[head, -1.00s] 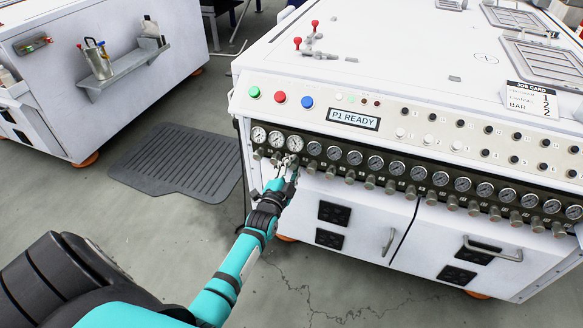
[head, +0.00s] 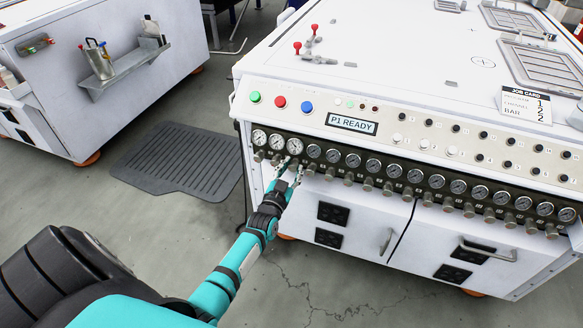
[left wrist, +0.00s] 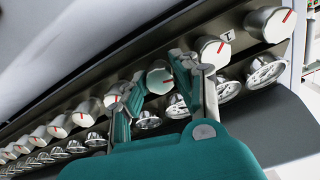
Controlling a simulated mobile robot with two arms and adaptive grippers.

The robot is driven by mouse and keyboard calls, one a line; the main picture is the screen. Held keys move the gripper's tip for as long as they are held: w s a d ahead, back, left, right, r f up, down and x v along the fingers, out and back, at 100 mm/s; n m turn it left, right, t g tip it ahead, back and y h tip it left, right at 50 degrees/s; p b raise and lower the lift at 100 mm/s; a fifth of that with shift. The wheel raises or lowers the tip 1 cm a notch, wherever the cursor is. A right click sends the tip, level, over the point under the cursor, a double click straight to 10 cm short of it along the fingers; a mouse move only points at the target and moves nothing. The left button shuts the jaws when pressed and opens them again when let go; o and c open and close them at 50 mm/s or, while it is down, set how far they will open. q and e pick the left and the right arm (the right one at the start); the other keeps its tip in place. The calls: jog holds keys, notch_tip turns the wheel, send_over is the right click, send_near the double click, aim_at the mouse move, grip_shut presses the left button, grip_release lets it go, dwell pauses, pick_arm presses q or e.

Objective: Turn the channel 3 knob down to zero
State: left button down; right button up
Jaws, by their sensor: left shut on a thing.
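A row of grey knobs with red pointer lines runs under the round gauges on the front of the white machine (head: 420,120). My left gripper (head: 290,168) is at the left end of this row. In the left wrist view its fingers (left wrist: 156,70) are on both sides of one knob (left wrist: 158,82) and shut on it. Two knobs, one of them (left wrist: 212,50), lie between it and the row's end, so it is the third. The third gauge (head: 295,146) is just above the gripper. My right gripper is not in view.
Neighbouring knobs sit close on both sides of the fingers. Green, red and blue buttons (head: 280,102) and a P1 READY display (head: 351,123) are above the gauges. A door handle (head: 386,241) sticks out below. A dark mat (head: 178,157) lies on the floor at left.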

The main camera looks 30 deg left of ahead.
pick_arm(q)
jog(key=n, duration=0.3)
jog(key=shift+f+n, duration=0.1)
jog(key=shift+n, duration=0.3)
jog(key=n, duration=0.4)
jog(key=shift+n, duration=1.9)
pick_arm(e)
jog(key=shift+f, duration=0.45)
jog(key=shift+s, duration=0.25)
pick_arm(q)
jog(key=c, duration=1.3)
grip_release()
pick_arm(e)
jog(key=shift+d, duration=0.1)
